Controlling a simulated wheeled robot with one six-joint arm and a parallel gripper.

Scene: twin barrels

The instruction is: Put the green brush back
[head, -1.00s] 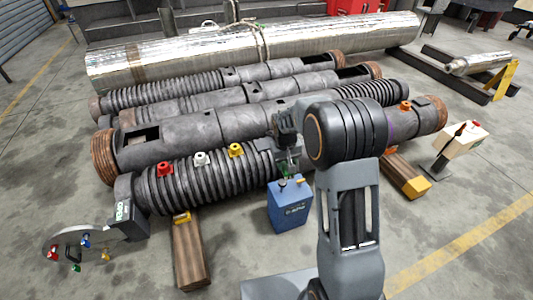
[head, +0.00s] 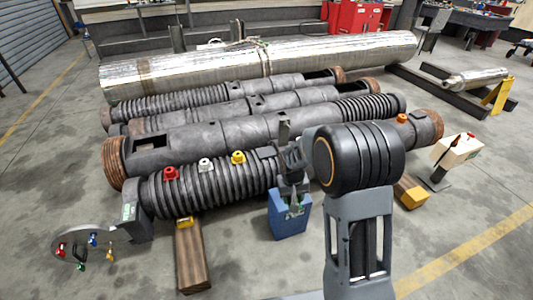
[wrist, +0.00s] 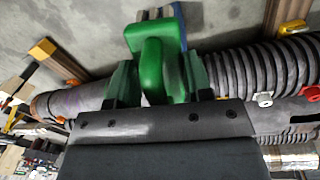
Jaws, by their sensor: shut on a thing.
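My gripper (head: 293,193) is above and in front of the blue box (head: 289,222), its fingers partly hidden by my own wrist. In the wrist view my gripper (wrist: 160,78) is shut on the green brush (wrist: 152,68), which sits between the two fingers. Part of a blue surface shows behind the brush at the top of that view. The brush's lower end and whether it touches the blue box cannot be told. In the head view the brush is mostly hidden.
A ribbed dark barrel (head: 215,182) with red, white and yellow fittings lies just behind. A wooden beam (head: 190,258) juts out at the left, with a round stand (head: 62,243) of coloured items beyond. A cream box (head: 457,152) on a stand is at right.

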